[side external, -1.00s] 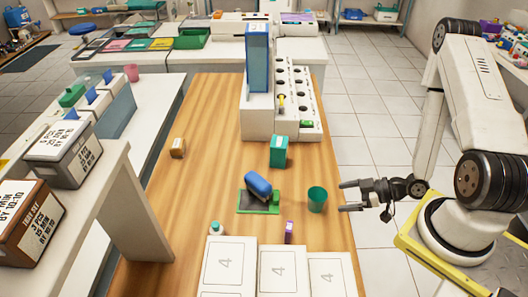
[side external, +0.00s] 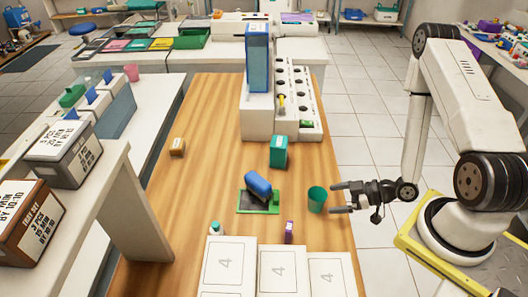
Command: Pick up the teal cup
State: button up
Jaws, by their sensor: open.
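The teal cup (side external: 317,200) stands upright on the wooden table near its right edge, to the right of a blue object on a green tray. My gripper (side external: 340,198) is open and empty. Its two fingers point left toward the cup from the right side. The fingertips appear very close to the cup's right side. I cannot tell whether they touch it or sit at its height.
A blue roll-like object (side external: 258,185) rests on a green-edged tray (side external: 243,210) left of the cup. A teal box (side external: 278,152) stands behind. A small purple box (side external: 289,229) and white numbered panels (side external: 283,272) lie in front.

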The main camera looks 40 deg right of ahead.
jog(key=shift+a+x, duration=0.2)
jog(key=shift+x, duration=2.3)
jog(key=shift+f, duration=0.1)
jog(key=c, duration=1.2)
